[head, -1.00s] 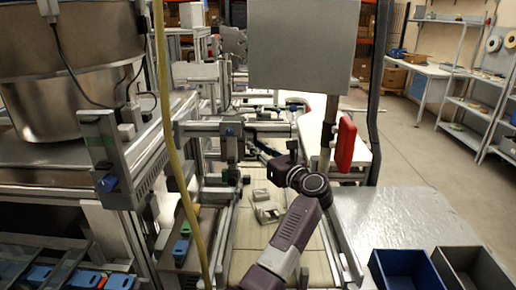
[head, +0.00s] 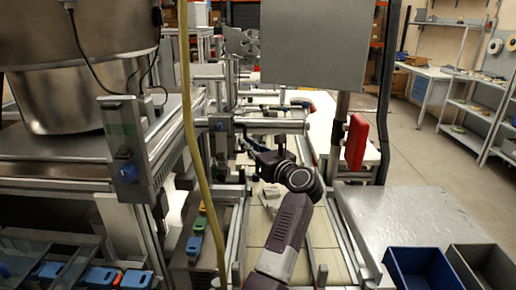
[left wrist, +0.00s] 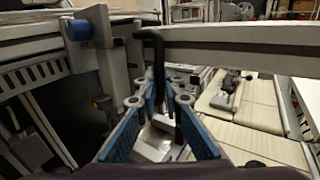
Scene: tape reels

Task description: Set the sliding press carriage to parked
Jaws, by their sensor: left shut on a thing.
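My left gripper (head: 251,152) reaches in among the machine's rails near the middle of the head view. In the left wrist view its two blue fingers (left wrist: 160,118) are closed around a black bent handle (left wrist: 152,42), which hangs from a grey horizontal beam (left wrist: 230,40). I take this handle to be part of the press carriage. The beam also shows in the head view (head: 272,125), with a blue knob (head: 219,127) near its left end. The fingers partly hide the handle's lower part. My right gripper is not in view.
A yellow hose (head: 190,130) hangs at the left, beside a large steel vessel (head: 78,95). A grey panel (head: 315,45) and a red part (head: 356,142) stand beyond my arm. A blue bin (head: 422,268) and a dark bin (head: 480,265) sit at the lower right.

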